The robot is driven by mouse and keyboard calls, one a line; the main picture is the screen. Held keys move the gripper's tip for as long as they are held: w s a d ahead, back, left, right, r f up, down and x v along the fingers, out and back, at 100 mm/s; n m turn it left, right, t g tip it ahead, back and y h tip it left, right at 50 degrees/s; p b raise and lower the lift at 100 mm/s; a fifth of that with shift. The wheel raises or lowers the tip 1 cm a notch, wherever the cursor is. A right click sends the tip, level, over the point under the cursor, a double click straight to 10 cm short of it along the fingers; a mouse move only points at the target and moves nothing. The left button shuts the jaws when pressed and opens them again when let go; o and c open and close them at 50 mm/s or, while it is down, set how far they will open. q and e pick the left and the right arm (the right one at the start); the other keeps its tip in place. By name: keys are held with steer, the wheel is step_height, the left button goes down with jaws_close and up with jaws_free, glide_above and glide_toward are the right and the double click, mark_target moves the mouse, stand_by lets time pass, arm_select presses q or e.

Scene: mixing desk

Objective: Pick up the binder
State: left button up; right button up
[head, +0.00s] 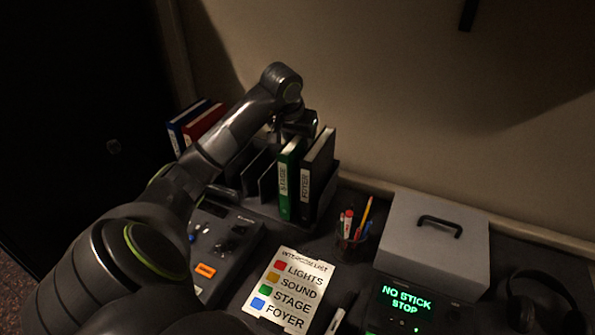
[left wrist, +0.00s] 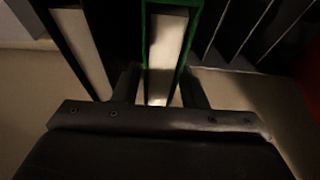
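A green binder labelled STAGE (head: 287,180) stands upright in a dark rack (head: 240,204) on the desk, beside a black binder labelled FOYER (head: 317,176). My left gripper (head: 298,128) is at the top of these binders, at their wall side. In the left wrist view the two fingers of my left gripper (left wrist: 160,92) are on either side of the green binder (left wrist: 193,32), with small gaps seeming to show. The black binder (left wrist: 72,20) is just left of the fingers there. A blue binder (head: 179,132) and a red binder (head: 204,122) stand farther left. My right gripper is not in view.
Empty slots with dark dividers (head: 266,180) lie left of the green binder. A pen cup (head: 352,240), a grey cash box (head: 432,240), headphones (head: 545,300), a console (head: 228,235) and an intercom list (head: 290,291) occupy the desk. The wall is close behind the rack.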

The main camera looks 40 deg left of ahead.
arm_select(q)
steer(key=shift+f+b, duration=0.2)
steer(key=shift+b, duration=0.2)
stand_by(0.4)
jaws_close()
